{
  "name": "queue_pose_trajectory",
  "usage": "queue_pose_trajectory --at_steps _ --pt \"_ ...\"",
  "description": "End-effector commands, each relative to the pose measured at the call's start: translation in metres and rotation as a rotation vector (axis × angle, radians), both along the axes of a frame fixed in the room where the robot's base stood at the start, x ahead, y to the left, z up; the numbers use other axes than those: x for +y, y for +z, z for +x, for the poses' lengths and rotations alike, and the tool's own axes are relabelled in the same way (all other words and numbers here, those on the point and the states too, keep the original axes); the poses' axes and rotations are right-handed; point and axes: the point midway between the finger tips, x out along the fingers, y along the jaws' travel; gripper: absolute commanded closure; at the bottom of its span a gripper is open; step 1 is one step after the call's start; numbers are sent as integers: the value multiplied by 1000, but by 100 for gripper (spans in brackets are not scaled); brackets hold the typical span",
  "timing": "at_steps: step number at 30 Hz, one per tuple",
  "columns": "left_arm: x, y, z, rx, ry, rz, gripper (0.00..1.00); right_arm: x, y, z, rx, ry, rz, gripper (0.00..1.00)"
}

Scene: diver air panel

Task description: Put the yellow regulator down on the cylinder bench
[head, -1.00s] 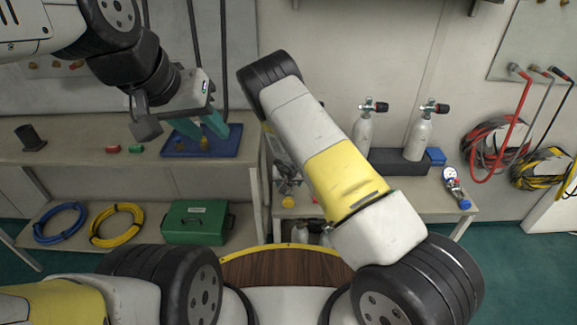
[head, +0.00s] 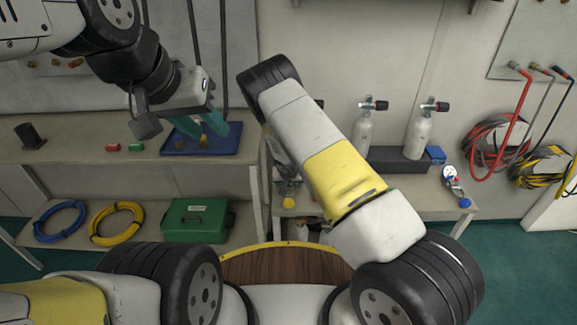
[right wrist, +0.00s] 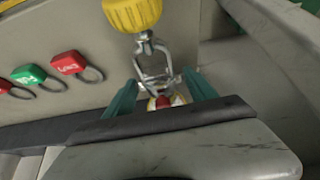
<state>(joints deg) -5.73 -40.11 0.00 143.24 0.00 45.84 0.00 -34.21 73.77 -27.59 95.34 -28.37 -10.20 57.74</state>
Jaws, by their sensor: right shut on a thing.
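The yellow regulator shows in the right wrist view as a ribbed yellow knob (right wrist: 132,14) with a metal yoke below it. My right gripper (right wrist: 160,95) is shut on the regulator's lower end, between its teal fingers. In the head view the yellow regulator (head: 290,189) shows at the left end of the cylinder bench (head: 405,188), just past my right forearm, which hides most of that gripper. I cannot tell whether the regulator touches the bench. My left gripper (head: 200,128) is open above the blue tray, near a small brass piece (head: 203,142).
Two grey cylinders (head: 418,138) stand in a dark holder at the back of the cylinder bench. A gauge with a blue knob (head: 456,187) lies at its right end. The bench's middle front is clear. Red and green tags (right wrist: 50,69) lie left in the right wrist view.

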Motion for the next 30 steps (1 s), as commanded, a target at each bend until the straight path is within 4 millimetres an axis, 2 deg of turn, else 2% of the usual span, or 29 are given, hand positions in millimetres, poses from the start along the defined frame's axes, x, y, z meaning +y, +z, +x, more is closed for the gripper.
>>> queue_pose_trajectory --at_steps 30 --pt "0 0 0 0 0 0 64 0 -7 1 -2 0 1 100"
